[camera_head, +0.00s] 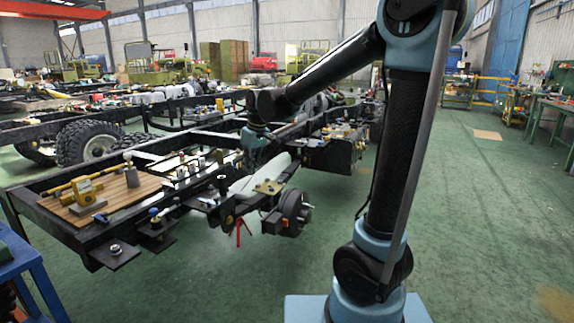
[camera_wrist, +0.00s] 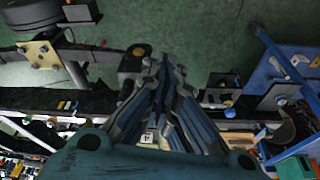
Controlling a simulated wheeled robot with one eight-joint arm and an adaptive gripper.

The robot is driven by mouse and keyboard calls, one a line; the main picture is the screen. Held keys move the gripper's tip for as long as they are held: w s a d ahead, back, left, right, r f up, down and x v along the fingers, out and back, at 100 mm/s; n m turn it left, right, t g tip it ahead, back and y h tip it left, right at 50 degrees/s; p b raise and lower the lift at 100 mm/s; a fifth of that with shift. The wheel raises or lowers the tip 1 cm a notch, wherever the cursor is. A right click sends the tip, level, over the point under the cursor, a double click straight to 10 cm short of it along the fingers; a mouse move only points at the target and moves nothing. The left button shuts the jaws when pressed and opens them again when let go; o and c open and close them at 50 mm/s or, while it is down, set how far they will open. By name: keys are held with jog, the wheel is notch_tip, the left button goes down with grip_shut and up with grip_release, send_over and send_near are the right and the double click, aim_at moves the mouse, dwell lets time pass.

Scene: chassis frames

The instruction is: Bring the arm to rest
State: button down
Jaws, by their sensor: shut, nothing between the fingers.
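My arm (camera_head: 330,70) stands on a light-blue base at the right of the head view. It bends at the top and reaches down and left over a black chassis frame (camera_head: 75,228). My gripper shows in the wrist view (camera_wrist: 168,66), its blue-grey fingers drawn together at the tips with nothing between them. In the head view the gripper end is small and dark above the frame, and its fingers are hard to make out. The chassis frame also runs across the wrist view beneath the gripper (camera_wrist: 98,101). I cannot tell the exact gap between them.
A wooden board (camera_head: 118,195) with yellow and metal parts lies on the frame. A wheel hub (camera_head: 293,212) sticks out at its side. A blue cart (camera_head: 30,270) stands at lower left. A green workbench (camera_head: 556,107) is at far right. The green floor at right is mostly clear.

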jog(key=s+d+f+m, duration=0.1)
jog(key=s+d, duration=0.2)
jog(key=d, duration=0.4)
jog(key=s+d+m+h, duration=0.1)
jog(key=s+d+m, duration=0.15)
jog(key=d, duration=0.35)
jog(key=s+d+f+m, duration=0.1)
jog(key=s+d, duration=0.3)
jog(key=d, duration=0.3)
jog(key=s+d+f+m, duration=0.2)
jog(key=s+d+f, duration=0.3)
jog(key=s+d, duration=0.1)
jog(key=s+d+f+m+h, duration=0.1)
jog(key=s+d+f+m, duration=0.2)
jog(key=s, duration=0.6)
jog(key=d+f, duration=0.2)
jog(key=d, duration=0.1)
jog(key=shift+d+f+h, duration=0.15)
jog(key=shift+d+h, duration=0.15)
jog(key=shift+d, duration=0.05)
